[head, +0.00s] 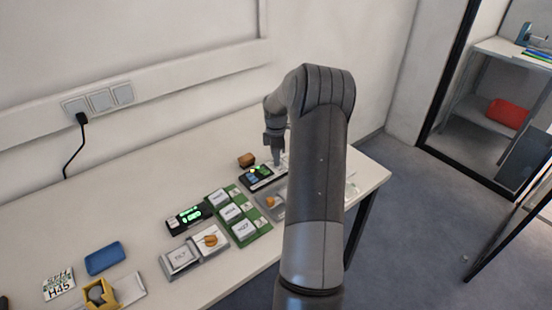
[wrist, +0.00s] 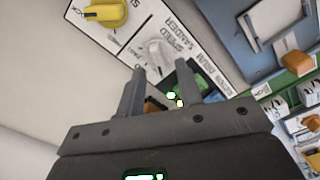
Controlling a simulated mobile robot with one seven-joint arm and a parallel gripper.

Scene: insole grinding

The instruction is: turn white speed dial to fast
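The white speed dial (wrist: 157,52) sits on a white panel (wrist: 210,47) in the wrist view, beside printed lettering that seems to read "SPEED" and "SANDER". My gripper (wrist: 161,68) is open, its two grey fingers apart. The dial shows just beyond and between the fingertips; I cannot tell whether they touch it. In the head view my gripper (head: 277,160) points down at the far side of the table, and my arm hides much of that area. The dial cannot be made out there.
A yellow dial (wrist: 105,13) is on the same panel. In the head view, a dark device with a lit screen (head: 259,176), a brown block (head: 247,160) and green boards with white labelled pieces (head: 243,230) lie near my gripper. The table's back-left (head: 130,185) is clear.

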